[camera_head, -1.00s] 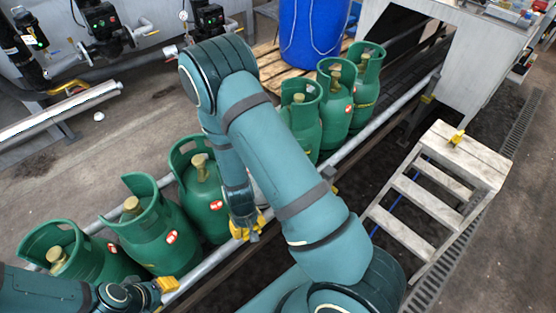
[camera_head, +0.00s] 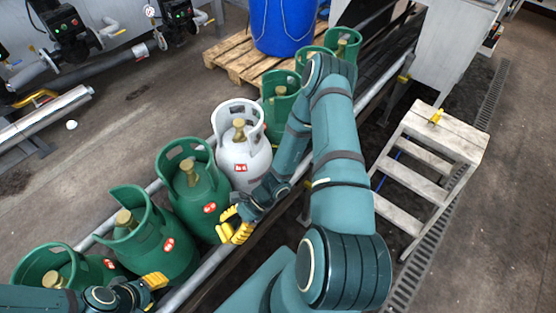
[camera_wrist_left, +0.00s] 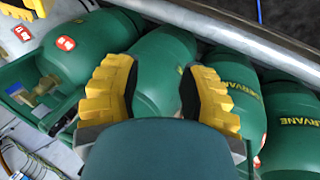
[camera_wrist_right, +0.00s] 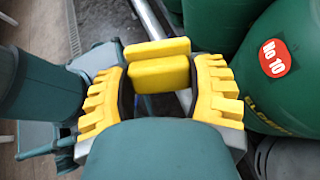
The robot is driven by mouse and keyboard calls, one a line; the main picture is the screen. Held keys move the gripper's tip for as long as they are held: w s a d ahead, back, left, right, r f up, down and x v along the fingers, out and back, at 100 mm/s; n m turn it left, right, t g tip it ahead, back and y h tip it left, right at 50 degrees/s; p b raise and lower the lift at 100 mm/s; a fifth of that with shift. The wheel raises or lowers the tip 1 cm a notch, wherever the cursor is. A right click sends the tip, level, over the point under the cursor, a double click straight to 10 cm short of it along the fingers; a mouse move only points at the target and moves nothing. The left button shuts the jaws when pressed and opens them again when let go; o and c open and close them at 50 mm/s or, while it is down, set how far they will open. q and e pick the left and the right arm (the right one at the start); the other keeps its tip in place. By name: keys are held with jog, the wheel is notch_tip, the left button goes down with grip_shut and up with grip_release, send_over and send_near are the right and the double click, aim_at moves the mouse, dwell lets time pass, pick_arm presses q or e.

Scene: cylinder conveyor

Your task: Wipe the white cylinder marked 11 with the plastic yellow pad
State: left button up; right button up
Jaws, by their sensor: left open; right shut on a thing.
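The white cylinder (camera_head: 242,158) stands upright in the row of green cylinders in the head view. Its red label is too small to read there. My right gripper (camera_head: 234,228) is in front of the row, beside the green cylinder left of the white one. In the right wrist view my right gripper (camera_wrist_right: 160,92) is shut on the yellow pad (camera_wrist_right: 160,73), which sticks out beyond its fingertips. My left gripper (camera_head: 150,284) is at the lower left by the green cylinders. In the left wrist view my left gripper (camera_wrist_left: 158,92) is open and empty above green cylinders.
Several green cylinders (camera_head: 187,185) stand close together along the conveyor rail (camera_head: 205,272). One (camera_wrist_right: 252,85) bears the label No 10 in the right wrist view. A wooden step stool (camera_head: 417,185) with a small yellow object (camera_head: 436,117) stands right; a blue barrel (camera_head: 283,25) is behind.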

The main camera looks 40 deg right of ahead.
jog(key=w+d+r+m+t+h, duration=0.25)
jog(key=w+d+m+t, duration=0.25)
jog(key=d+m+t, duration=0.4)
jog(key=m+t+h+p, duration=0.1)
jog(key=m+t+h, duration=0.5)
jog(key=t+h, duration=0.1)
send_near(252, 145)
jog(key=shift+w+a+b, duration=0.15)
jog(key=shift+w+b, duration=0.2)
jog(key=shift+w, duration=0.75)
jog(key=shift+w+a+b, duration=0.15)
jog(key=shift+w+b, duration=0.2)
jog(key=shift+w, duration=0.75)
jog(key=shift+w+r, duration=0.1)
jog(key=shift+w, duration=0.05)
jog(key=shift+w+a, duration=0.1)
jog(key=shift+w, duration=0.75)
